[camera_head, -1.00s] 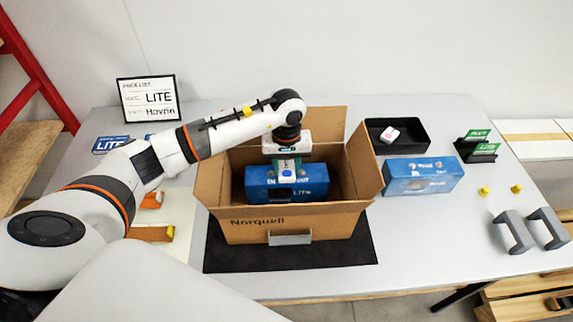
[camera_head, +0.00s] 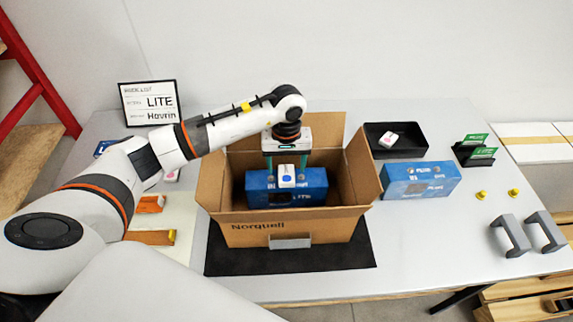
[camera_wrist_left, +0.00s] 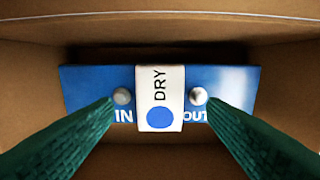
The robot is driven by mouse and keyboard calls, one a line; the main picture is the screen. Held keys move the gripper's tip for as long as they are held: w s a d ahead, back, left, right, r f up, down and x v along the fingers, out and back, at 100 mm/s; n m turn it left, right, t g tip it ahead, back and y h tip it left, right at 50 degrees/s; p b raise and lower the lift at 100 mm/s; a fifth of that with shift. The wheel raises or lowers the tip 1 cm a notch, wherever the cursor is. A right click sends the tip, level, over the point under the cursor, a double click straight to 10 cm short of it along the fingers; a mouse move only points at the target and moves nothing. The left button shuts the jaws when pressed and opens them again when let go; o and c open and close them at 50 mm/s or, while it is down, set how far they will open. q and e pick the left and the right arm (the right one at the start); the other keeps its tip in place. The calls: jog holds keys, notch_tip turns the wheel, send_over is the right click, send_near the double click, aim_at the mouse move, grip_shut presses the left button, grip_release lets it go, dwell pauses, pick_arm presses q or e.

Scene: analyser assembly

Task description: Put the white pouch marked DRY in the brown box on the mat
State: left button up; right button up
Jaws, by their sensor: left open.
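The white pouch (camera_wrist_left: 159,84) marked DRY, with a blue dot, lies on top of a blue analyser unit (camera_wrist_left: 82,84) inside the brown box, between two round silver fittings. The pouch also shows in the head view (camera_head: 287,176), and so does the blue unit (camera_head: 314,187). The open-topped brown box (camera_head: 295,232) stands on the black mat (camera_head: 220,258). My left gripper (camera_head: 286,172) is inside the box opening, over the pouch. Its green fingers (camera_wrist_left: 160,120) are open, one on each side of the pouch and apart from it. My right gripper is not in view.
A black tray (camera_head: 418,151) with a white item in it and a blue carton (camera_head: 420,180) stand right of the box. A card holder (camera_head: 475,152), yellow knobs (camera_head: 481,194) and grey handles (camera_head: 513,236) are farther right. The box flaps stand up around my gripper.

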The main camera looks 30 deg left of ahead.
pick_arm(q)
notch_tip(320, 180, up, 9)
jog(key=p, duration=0.4)
jog(key=shift+r, duration=0.15)
dwell(0.5)
dwell(0.7)
